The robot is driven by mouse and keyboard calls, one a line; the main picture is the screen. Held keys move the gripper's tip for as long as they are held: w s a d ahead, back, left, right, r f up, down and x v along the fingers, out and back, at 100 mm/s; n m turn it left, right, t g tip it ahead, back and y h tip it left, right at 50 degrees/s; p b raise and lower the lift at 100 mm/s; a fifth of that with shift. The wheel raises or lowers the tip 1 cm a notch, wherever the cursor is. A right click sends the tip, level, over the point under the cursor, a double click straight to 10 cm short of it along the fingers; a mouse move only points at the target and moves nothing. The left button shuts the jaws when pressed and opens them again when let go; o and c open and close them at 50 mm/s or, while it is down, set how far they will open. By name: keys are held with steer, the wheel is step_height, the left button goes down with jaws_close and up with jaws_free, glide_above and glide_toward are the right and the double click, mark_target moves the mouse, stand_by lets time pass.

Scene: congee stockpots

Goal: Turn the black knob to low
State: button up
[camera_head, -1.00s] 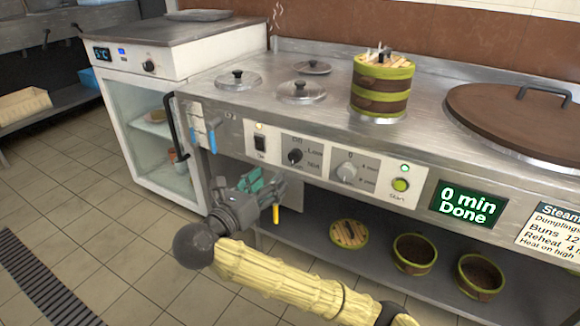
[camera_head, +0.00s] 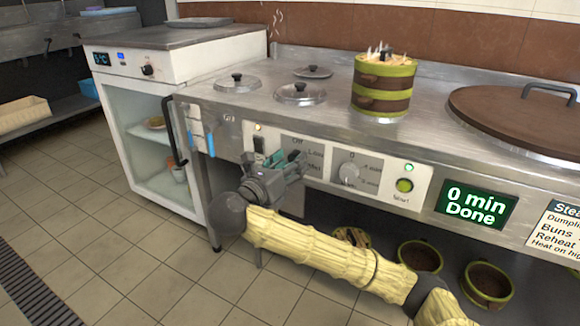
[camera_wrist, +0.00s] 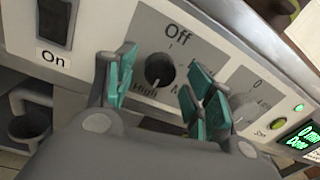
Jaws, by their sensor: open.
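The black knob (camera_wrist: 159,70) sits on a grey plate on the stove's front panel. In the wrist view the plate reads "Off" above it and "High" at its lower left; the other markings are partly hidden. My gripper (camera_wrist: 160,90) is open, with one teal finger pad on each side of the knob and visible space between. I cannot tell whether either pad touches it. In the head view my gripper (camera_head: 279,166) is in front of the panel and hides the knob.
A grey timer knob (camera_head: 349,173) and a lit green start button (camera_head: 404,186) are to the right, by a screen (camera_head: 476,204) reading "0 min Done". A black switch (camera_wrist: 56,20) marked "On" is to the left. A bamboo steamer (camera_head: 382,87) stands on the counter.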

steer(key=shift+w, duration=0.15)
steer(key=c, duration=1)
steer(key=shift+c, duration=0.2)
